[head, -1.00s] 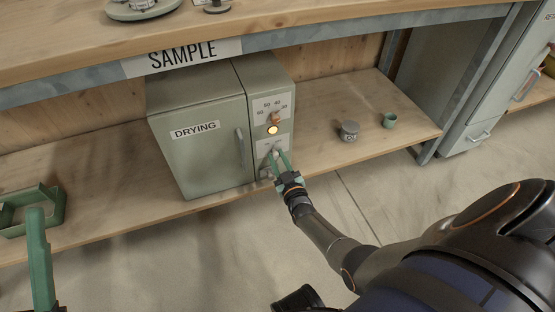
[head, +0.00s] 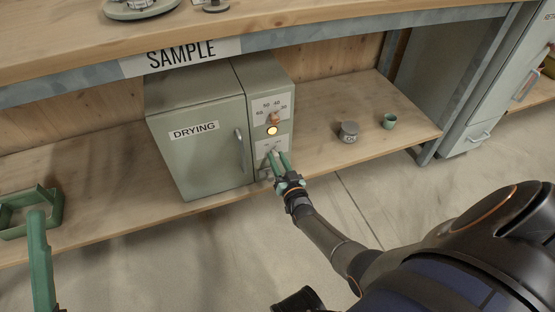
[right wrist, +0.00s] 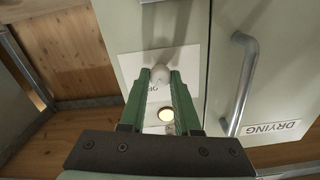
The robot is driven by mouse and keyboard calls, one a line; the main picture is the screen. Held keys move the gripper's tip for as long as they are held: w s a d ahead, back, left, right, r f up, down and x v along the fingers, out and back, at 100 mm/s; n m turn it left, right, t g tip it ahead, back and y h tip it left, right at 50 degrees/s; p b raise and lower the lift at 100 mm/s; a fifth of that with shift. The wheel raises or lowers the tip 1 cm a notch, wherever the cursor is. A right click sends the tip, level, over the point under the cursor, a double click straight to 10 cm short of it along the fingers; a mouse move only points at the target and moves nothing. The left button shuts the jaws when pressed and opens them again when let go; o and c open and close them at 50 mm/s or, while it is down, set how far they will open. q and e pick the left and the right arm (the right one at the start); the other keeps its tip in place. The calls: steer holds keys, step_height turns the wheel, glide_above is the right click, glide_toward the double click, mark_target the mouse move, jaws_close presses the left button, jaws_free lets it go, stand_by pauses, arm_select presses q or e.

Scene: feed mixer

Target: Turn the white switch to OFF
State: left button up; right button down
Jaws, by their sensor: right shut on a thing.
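The white switch (right wrist: 162,74) is a rounded knob on the pale control panel of the grey-green DRYING oven (head: 200,140). In the right wrist view it sits between the tips of my right gripper (right wrist: 161,76), whose two green fingers are shut on it. In the head view my right gripper (head: 278,156) reaches the lower part of the panel, and its fingers largely hide the switch. The switch's markings are mostly covered. A round lamp (head: 272,130) above it glows yellow.
An orange-brown knob (head: 274,118) with a number scale sits above the lamp. The oven door has a vertical handle (head: 240,148). A grey lidded jar (head: 348,131) and a green cup (head: 389,121) stand on the shelf to the right.

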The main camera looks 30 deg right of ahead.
steer(key=shift+w, duration=0.1)
steer(key=c, duration=0.6)
jaws_free()
steer(key=shift+s+a+p, duration=0.15)
steer(key=shift+s+p, duration=0.2)
steer(key=shift+s, duration=0.2)
steer(key=p+v, duration=0.4)
steer(key=v, duration=0.7)
steer(key=shift+s, duration=0.25)
